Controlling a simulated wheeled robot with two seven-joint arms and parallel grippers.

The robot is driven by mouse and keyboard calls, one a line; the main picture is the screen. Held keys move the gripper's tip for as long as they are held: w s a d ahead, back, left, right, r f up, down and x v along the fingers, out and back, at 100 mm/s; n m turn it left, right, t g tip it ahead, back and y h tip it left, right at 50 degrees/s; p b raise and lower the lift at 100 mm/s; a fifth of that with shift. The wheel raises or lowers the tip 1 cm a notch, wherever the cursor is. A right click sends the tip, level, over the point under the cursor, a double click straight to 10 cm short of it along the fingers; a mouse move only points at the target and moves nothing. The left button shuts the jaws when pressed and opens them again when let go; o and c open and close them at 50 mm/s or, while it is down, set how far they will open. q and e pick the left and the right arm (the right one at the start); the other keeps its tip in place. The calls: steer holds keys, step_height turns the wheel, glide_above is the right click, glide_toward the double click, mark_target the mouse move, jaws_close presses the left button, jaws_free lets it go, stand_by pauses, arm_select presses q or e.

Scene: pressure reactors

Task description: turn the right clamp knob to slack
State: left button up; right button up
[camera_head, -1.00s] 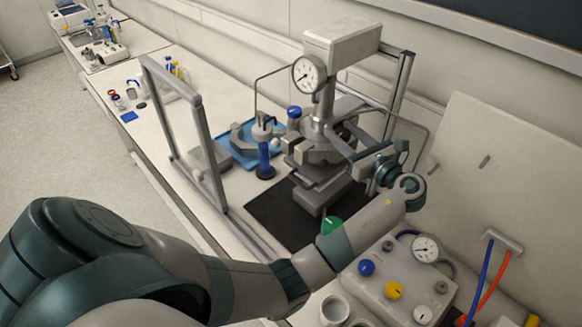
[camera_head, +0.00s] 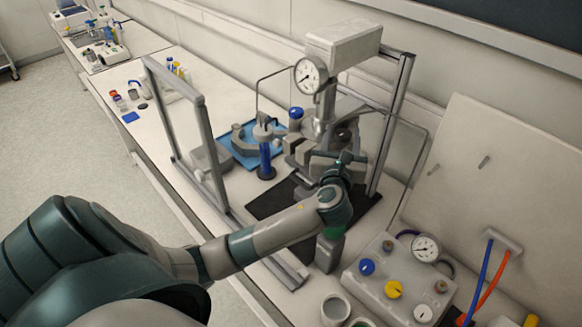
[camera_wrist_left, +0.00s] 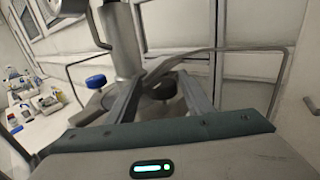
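The pressure reactor (camera_head: 318,125) stands on a dark mat, with a round gauge (camera_head: 309,75) at its head. A black knob (camera_head: 343,134) sits on its right side; it also shows in the left wrist view (camera_wrist_left: 163,88). A blue knob (camera_head: 295,113) is on its left side and at the left of the wrist view (camera_wrist_left: 96,81). My left gripper (camera_head: 340,150) is in front of the reactor. In the wrist view its two fingers (camera_wrist_left: 160,96) are apart, with the black knob showing between them, seemingly ahead; contact is not clear. My right gripper is not in view.
A grey frame (camera_head: 185,130) stands left of the reactor. A thin bent rail (camera_head: 418,150) runs round its right side. A control box (camera_head: 395,288) with knobs and a gauge is at the lower right. A blue tray (camera_head: 240,152) lies behind the frame.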

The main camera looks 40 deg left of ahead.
arm_select(q)
steer(key=shift+s+a+r+m+t+h, duration=0.15)
steer(key=shift+r+m+t+h, duration=0.15)
steer(key=shift+h, duration=0.2)
steer(key=shift+w+a+r+m+t+h, duration=0.1)
steer(key=shift+r+m+t+h, duration=0.15)
steer(key=shift+m+h, duration=0.55)
steer(key=shift+h, duration=0.1)
steer(key=shift+w+f+m+t+h, duration=0.35)
steer(key=shift+w+f+m+h, duration=0.35)
steer(key=shift+h, duration=0.4)
steer(key=shift+s+d+f+h+b, duration=0.15)
steer(key=shift+s+d+h+b, duration=0.1)
steer(key=shift+s+h+b, duration=0.1)
steer(key=s+d+b, duration=0.2)
steer(key=s+b, duration=0.1)
steer(key=s, duration=1.4)
steer(key=s+f+n+g, duration=0.4)
steer(key=f+n, duration=0.5)
steer(key=f, duration=0.1)
steer(key=s+f+n+g, duration=0.4)
steer(key=f+n, duration=0.5)
steer(key=f, duration=0.2)
steer(key=shift+d, duration=0.45)
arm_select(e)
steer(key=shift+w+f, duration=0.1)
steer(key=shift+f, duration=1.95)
